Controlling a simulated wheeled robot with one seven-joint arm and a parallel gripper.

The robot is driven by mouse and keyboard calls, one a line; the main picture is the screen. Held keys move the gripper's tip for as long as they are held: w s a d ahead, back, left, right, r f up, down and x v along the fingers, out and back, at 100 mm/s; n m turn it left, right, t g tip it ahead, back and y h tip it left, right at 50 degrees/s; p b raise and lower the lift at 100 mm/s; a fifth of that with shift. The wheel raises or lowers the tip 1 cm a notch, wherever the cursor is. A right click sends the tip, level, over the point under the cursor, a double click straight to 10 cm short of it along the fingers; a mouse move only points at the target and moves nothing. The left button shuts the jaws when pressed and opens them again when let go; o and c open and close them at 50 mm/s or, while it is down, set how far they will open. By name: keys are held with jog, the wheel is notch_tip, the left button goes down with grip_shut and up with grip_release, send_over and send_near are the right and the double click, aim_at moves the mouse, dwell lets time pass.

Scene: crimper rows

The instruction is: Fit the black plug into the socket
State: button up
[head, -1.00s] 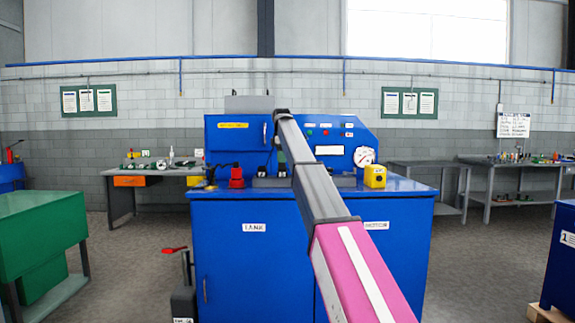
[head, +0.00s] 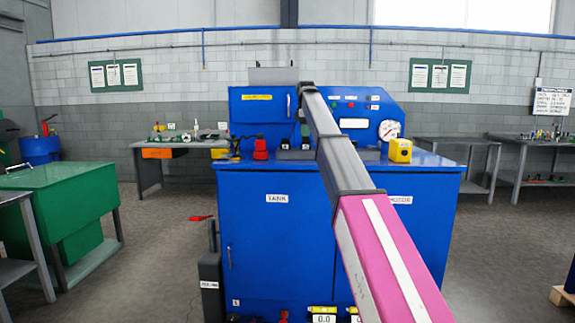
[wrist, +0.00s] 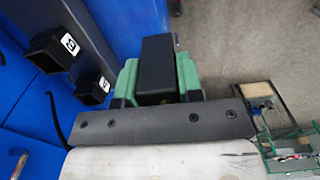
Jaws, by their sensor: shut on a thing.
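The black plug (wrist: 157,62) is a dark rectangular block between the green fingers of my gripper (wrist: 158,78) in the wrist view. The gripper is shut on it. Two black square sockets with white labels stand to the left on a dark grey strip: one socket (wrist: 55,50) at the upper left, and a nearer one (wrist: 93,88) beside the left finger. The plug is apart from both openings. In the head view my gripper (head: 304,132) is small at the far end of my arm, above the blue bench's top; the plug is hard to make out there.
The blue bench (head: 275,240) carries a red object (head: 260,149) left of the gripper, a yellow box (head: 400,150) to the right and a round gauge (head: 389,130) on its back panel. A green cabinet (head: 75,195) stands at left.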

jog(key=s+d+f+m, duration=0.4)
jog(key=s+f+m, duration=0.1)
jog(key=s+f, duration=0.5)
jog(key=s+d+f+m, duration=0.5)
jog(key=s+f, duration=0.6)
jog(key=f, duration=0.4)
jog(key=s+d+f+m, duration=0.4)
jog(key=s+f+m, duration=0.3)
jog(key=s+f, duration=0.3)
notch_tip(320, 180, down, 2)
jog(key=shift+s+d+f, duration=0.15)
jog(key=shift+s+d, duration=0.05)
jog(key=shift+d, duration=0.05)
